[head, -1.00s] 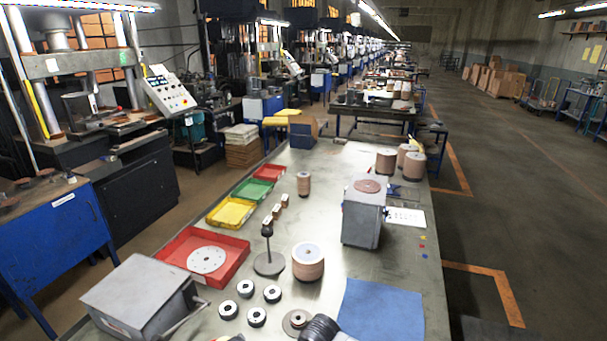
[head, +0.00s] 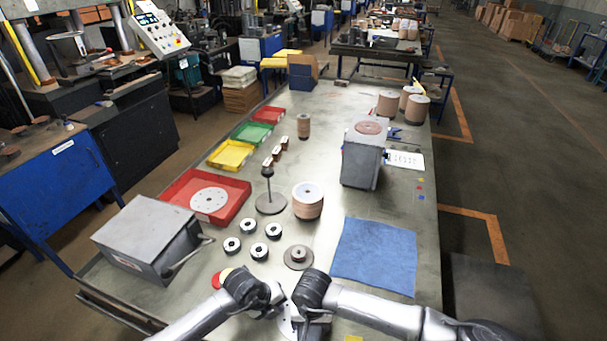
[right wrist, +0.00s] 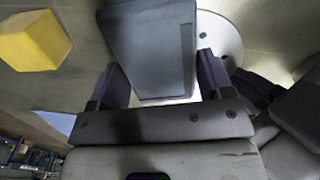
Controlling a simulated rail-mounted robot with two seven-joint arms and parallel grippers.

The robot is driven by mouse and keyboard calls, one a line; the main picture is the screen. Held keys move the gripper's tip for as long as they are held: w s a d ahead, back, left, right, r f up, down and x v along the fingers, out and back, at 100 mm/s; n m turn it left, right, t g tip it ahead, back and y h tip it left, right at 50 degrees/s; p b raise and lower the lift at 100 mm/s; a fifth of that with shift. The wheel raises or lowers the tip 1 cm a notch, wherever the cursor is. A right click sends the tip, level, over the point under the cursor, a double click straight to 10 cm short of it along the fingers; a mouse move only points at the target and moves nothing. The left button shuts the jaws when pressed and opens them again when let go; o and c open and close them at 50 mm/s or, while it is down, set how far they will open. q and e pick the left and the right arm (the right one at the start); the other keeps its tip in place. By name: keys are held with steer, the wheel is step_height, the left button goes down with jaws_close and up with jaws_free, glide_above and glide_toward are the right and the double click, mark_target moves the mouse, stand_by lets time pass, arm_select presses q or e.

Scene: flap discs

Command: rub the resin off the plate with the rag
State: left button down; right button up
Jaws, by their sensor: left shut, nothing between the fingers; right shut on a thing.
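A white plate with small holes (right wrist: 222,38) lies at the near edge of the bench, partly behind my grippers; a sliver of it also shows in the head view (head: 287,322). My right gripper (head: 313,318) is shut on a blue-grey, slab-like thing (right wrist: 155,50), held over or against the plate; I cannot tell which, or whether it is the rag. My left gripper (head: 276,308) is shut and empty, close beside the plate and the right gripper. A blue cloth (head: 375,257) lies flat on the bench to the right. No resin can be made out.
A yellow block (right wrist: 32,40) lies near the plate. A red tray (head: 232,213) holds another white disc. The bench is bare between the blue cloth and the grey machine (head: 362,160).

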steer(key=shift+w+d+r, duration=0.1)
steer(key=shift+w+d, duration=0.2)
steer(key=shift+w, duration=0.8)
steer(key=shift+w+d+f, duration=0.1)
steer(key=shift+w+d, duration=0.25)
steer(key=shift+w, duration=0.75)
steer(key=shift+w+d+r, duration=0.1)
steer(key=shift+w+d, duration=0.2)
steer(key=shift+w, duration=0.8)
steer(key=shift+s+a, duration=0.25)
steer(key=shift+s, duration=0.65)
steer(key=shift+s+a, duration=0.25)
steer(key=shift+s, duration=0.65)
steer(key=shift+s+a, duration=0.25)
steer(key=shift+s, duration=0.6)
steer(key=shift+s+a, duration=0.25)
steer(key=shift+s, duration=0.55)
steer(key=shift+w+d+f, duration=0.1)
steer(key=shift+w+d, duration=0.1)
steer(key=shift+w, duration=0.45)
steer(key=shift+w+d+f, duration=0.1)
steer(key=shift+w+d, duration=0.1)
steer(key=shift+w, duration=0.4)
steer(key=shift+w+d+f, duration=0.1)
steer(key=shift+w+d, duration=0.1)
steer(key=shift+w, duration=0.45)
steer(key=shift+w+d, duration=0.25)
steer(key=shift+w, duration=0.5)
steer(key=shift+w+d, duration=0.25)
steer(key=shift+w, duration=0.5)
